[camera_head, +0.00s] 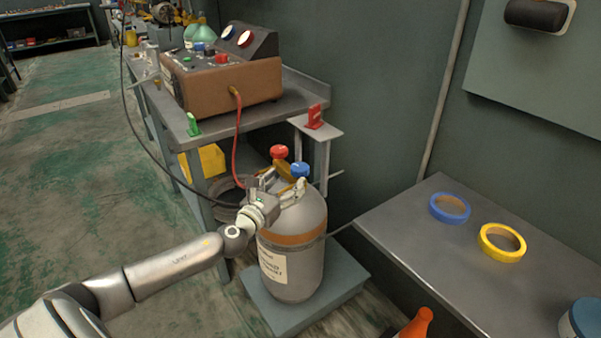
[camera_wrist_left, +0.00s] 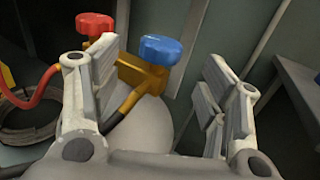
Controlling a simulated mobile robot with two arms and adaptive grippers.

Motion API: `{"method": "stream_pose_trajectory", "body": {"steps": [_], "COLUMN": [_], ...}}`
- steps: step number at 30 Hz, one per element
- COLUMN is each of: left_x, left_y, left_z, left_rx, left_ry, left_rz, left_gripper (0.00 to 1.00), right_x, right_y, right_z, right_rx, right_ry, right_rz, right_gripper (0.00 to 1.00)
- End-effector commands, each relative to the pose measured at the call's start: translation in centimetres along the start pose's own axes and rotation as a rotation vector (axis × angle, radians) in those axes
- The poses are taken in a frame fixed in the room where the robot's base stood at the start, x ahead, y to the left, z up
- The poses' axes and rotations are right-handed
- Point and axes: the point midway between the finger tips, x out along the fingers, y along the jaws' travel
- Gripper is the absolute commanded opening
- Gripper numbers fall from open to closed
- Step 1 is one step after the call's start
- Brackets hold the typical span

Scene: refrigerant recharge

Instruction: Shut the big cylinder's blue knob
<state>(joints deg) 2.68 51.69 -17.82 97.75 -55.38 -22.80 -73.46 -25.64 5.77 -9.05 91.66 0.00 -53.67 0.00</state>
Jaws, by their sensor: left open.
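The big grey cylinder (camera_head: 292,262) stands upright on a low platform, with an orange band and a label. Its blue knob (camera_head: 300,170) and red knob (camera_head: 279,152) sit on top on a brass valve. In the left wrist view the blue knob (camera_wrist_left: 161,50) lies between my open fingers, beyond their tips, and the red knob (camera_wrist_left: 95,25) is behind the left finger. My left gripper (camera_head: 278,183) is open and empty at the cylinder's top, close to the blue knob. I cannot tell whether it touches anything. My right gripper is not in view.
A red hose (camera_head: 237,140) runs from the brown recharge machine (camera_head: 226,84) down toward the valve. A black cable crosses near my left wrist. A grey table (camera_head: 400,222) at right holds blue tape (camera_head: 436,212) and yellow tape (camera_head: 484,249).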

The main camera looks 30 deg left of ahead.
Motion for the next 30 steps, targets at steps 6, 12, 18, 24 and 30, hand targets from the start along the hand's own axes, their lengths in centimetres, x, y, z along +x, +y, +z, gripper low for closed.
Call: {"method": "stream_pose_trajectory", "body": {"steps": [6,12,18,24,30], "left_x": [3.3,6.0,7.7,8.1,8.1], "left_y": [0.0,0.0,0.0,-0.1,-0.1], "left_z": [0.0,0.0,-0.1,-0.1,-0.1], "left_rx": [-0.002,-0.002,0.000,0.001,0.000], "left_ry": [-0.002,-0.001,0.000,0.001,0.001], "left_rz": [0.001,0.002,0.001,-0.001,-0.001], "left_gripper": [0.69,0.69,0.69,0.69,0.67], "right_x": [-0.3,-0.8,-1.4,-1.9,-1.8], "right_y": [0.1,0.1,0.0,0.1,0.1], "right_z": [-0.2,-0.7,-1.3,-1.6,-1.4], "right_rx": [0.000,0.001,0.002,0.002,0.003], "right_ry": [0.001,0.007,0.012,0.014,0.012], "right_rz": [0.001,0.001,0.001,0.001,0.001], "right_gripper": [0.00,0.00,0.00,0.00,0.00]}}
